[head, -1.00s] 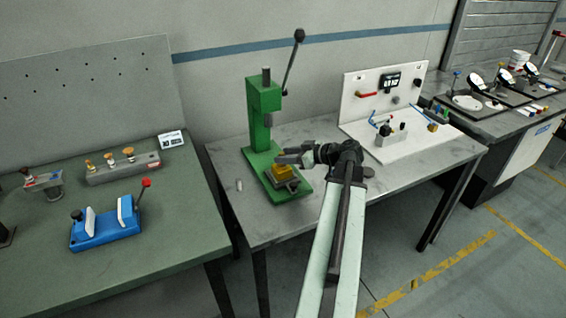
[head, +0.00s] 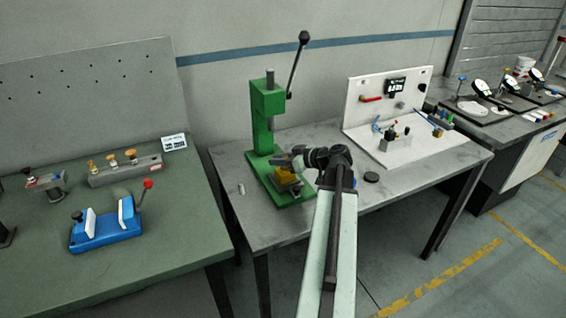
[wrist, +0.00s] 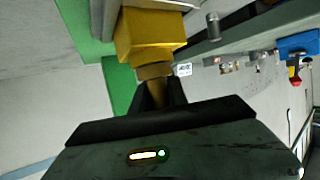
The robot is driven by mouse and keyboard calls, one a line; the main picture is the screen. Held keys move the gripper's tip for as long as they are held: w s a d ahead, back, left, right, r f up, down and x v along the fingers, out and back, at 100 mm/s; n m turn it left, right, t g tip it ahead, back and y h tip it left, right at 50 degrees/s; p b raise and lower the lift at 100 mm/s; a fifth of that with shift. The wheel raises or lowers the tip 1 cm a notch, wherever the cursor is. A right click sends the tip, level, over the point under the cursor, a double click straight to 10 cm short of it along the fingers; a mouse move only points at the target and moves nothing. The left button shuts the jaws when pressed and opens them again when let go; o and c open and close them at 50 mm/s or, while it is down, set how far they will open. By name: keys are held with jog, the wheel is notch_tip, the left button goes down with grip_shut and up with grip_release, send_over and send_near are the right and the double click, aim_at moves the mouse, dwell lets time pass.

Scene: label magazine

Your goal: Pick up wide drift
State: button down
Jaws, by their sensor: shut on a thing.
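A yellow brass block (head: 285,175) sits on the base of the green press (head: 268,120). In the wrist view the block (wrist: 150,35) has a round collar (wrist: 153,70) and a stem (wrist: 156,95) running between my fingers. I take the collar and stem as the drift; I cannot tell whether they are separate from the block. My gripper (head: 291,159) is over the press base, and in the wrist view (wrist: 160,98) its fingers are shut on the stem. The fingertips and the seat of the stem are partly hidden.
The press has a tall lever (head: 298,62). The green bench at left holds a grey rack (head: 125,170) with brass-headed pieces and a blue fixture (head: 105,230).

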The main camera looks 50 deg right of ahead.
jog(key=shift+r+p, duration=0.55)
notch_tip(320, 180, up, 3)
jog(key=p, duration=0.3)
jog(key=shift+r, duration=0.2)
jog(key=s+d, duration=0.3)
jog(key=s, duration=0.4)
jog(key=s+d, duration=0.3)
jog(key=s, duration=0.4)
jog(key=shift+s+r+p, duration=0.25)
jog(key=shift+s+p, duration=0.15)
jog(key=shift+d, duration=0.15)
